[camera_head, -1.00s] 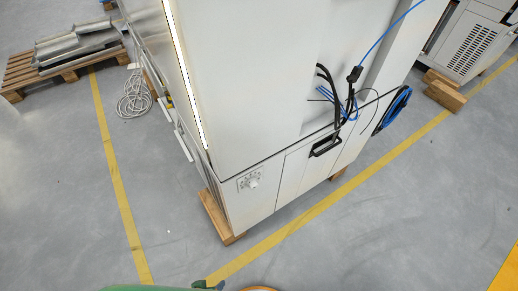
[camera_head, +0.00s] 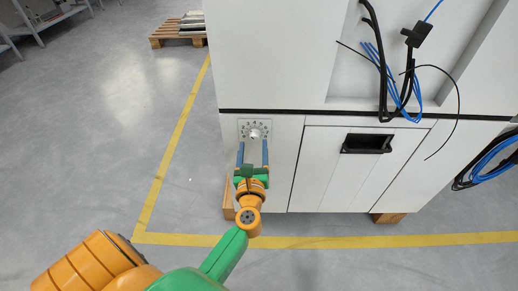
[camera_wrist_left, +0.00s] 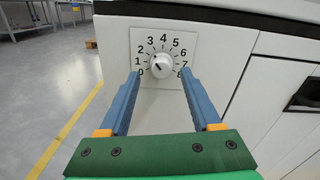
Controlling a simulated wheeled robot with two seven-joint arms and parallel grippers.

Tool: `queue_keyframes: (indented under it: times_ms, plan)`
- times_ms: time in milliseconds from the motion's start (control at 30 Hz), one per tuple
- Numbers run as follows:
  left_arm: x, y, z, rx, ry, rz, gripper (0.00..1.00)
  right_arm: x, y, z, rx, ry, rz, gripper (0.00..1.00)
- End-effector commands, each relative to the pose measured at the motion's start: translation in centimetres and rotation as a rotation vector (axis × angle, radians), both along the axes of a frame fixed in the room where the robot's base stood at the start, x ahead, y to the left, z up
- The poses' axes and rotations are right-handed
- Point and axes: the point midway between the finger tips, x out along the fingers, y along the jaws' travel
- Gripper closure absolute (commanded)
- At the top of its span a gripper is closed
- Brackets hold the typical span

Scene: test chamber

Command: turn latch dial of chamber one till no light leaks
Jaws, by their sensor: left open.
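The latch dial (camera_head: 255,131) is a pale round knob on a white numbered plate, low on the left of the chamber's (camera_head: 265,60) white front. In the left wrist view the knob (camera_wrist_left: 161,66) sits inside a scale from 0 to 8; where its mark points is too small to read surely. My left gripper (camera_head: 252,150) is open, its two blue fingers pointing at the dial from just below. In the wrist view the left gripper's fingertips (camera_wrist_left: 160,78) stand to either side of the knob, apart from it. No lit gap shows now. My right gripper is out of view.
A black handle (camera_head: 367,143) sits on the lower door. Black and blue cables (camera_head: 400,95) hang above it, and a blue coil (camera_head: 487,160) hangs at right. Wooden blocks (camera_head: 388,218) support the chamber. Yellow-lined floor on the left is open.

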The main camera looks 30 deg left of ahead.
Motion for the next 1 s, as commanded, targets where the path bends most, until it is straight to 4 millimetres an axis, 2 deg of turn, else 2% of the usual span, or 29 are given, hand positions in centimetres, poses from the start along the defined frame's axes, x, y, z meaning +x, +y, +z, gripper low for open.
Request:
queue_keyframes:
  times_ms: [133, 367, 400, 633, 767, 900, 1000]
  plan:
    - [1.6, 0.9, 0.0, 0.002, 0.000, -0.002, 0.35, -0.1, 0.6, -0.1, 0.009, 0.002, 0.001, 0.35]
    - [1.8, 1.1, -0.1, 0.004, 0.003, -0.002, 0.35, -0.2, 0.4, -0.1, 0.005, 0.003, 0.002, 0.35]
    - [1.8, 1.1, -0.1, 0.004, 0.003, -0.002, 0.38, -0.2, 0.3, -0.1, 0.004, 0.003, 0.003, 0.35]
    - [1.8, 1.1, -0.1, 0.005, 0.004, -0.003, 1.00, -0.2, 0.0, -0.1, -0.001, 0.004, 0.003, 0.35]
    - [1.8, 1.0, 0.0, 0.014, 0.011, -0.002, 1.00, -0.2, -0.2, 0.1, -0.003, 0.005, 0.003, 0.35]
    - [1.8, 1.1, 0.3, 0.218, 0.139, -0.002, 1.00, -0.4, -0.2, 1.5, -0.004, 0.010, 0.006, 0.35]
    - [1.8, 1.0, 0.0, 0.313, 0.195, -0.004, 1.00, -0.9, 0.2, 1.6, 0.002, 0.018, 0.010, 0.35]
